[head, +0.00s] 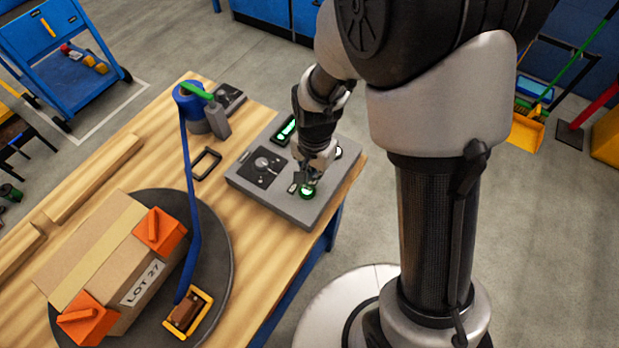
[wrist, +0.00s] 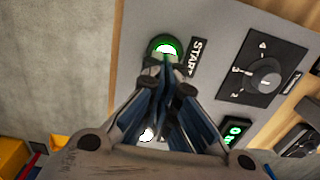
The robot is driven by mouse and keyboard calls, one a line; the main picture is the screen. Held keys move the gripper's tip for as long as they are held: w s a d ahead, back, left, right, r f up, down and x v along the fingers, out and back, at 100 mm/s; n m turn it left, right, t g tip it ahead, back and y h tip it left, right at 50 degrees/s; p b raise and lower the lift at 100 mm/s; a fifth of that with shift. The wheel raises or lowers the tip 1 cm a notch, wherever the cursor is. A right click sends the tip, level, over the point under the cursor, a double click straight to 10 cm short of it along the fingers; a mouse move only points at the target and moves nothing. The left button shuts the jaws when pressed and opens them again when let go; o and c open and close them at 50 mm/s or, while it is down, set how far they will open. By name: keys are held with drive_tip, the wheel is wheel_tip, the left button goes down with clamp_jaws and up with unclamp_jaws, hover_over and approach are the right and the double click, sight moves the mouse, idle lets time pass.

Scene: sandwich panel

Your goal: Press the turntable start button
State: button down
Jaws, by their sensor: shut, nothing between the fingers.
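The start button (wrist: 166,47) is a round, green-lit button beside the word START on the grey control panel (head: 325,205). In the head view the green button (head: 308,192) sits near the panel's front edge. My gripper (head: 304,184) is shut and empty, with its tips right at the button. In the wrist view my gripper (wrist: 168,62) overlaps the button's lower part; I cannot tell whether it touches. The turntable (head: 222,232) is a dark round disc at the left, carrying a cardboard box (head: 105,250) marked LOT 27 with orange corner pieces.
A numbered dial (wrist: 264,82) and a green display (wrist: 236,130) are on the panel. A second lit button (wrist: 147,135) is partly hidden by my fingers. A blue bent arm (head: 190,190) reaches over the turntable. A black frame (head: 206,164) lies on the wooden table.

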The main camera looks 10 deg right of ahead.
wheel_tip(320, 180, up, 12)
drive_tip(key=p, duration=0.3)
drive_tip(key=shift+d+f, duration=0.15)
